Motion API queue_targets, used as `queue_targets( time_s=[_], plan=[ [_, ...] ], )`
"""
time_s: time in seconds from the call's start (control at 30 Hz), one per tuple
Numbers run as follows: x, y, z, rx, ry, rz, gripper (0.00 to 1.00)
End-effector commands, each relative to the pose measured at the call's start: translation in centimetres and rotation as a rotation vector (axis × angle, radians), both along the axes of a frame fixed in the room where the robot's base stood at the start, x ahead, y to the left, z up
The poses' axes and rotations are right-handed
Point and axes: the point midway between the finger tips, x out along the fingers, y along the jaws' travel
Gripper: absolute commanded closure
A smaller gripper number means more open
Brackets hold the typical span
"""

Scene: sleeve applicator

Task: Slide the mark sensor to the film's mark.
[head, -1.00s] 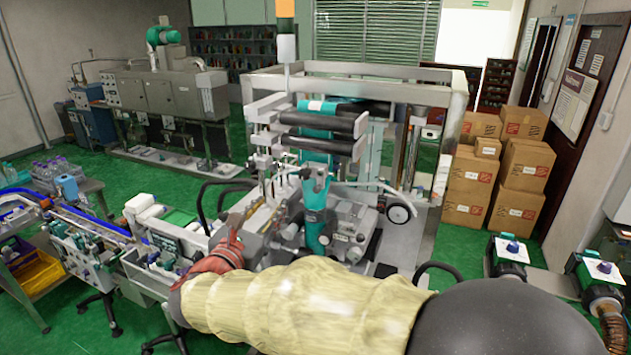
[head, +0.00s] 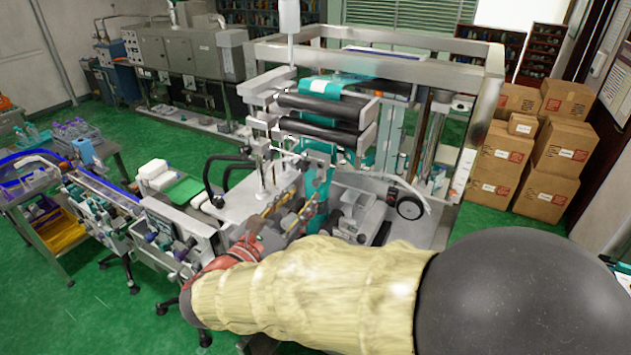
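The sleeve applicator (head: 385,45) stands in the middle of the head view, with a grey frame and black rollers (head: 322,105). Teal film (head: 318,87) runs over the top roller and down in a band behind the front parts. I cannot make out the mark on the film or tell which small part is the mark sensor. My arm, in a cream sleeve, reaches from the right across the front of the machine. My gripper (head: 240,250), reddish, is at its left end, by the front left of the machine near the conveyor. Its fingertips are too small and partly hidden to read.
A conveyor with blue rails (head: 100,190) runs in from the left toward the machine. A table with a yellow bin (head: 62,232) stands at far left. Cardboard boxes (head: 530,150) are stacked at right. Green floor (head: 110,300) is open at lower left.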

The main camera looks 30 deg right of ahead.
Motion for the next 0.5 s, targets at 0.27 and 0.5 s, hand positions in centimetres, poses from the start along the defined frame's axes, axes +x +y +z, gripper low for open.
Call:
queue_targets(
  time_s=[0.27,0.5],
  plan=[
    [2.1,-3.3,0.1,-0.001,0.002,-0.004,0.66],
    [3.5,-5.5,0.1,0.0,0.0,-0.002,0.66]
  ],
)
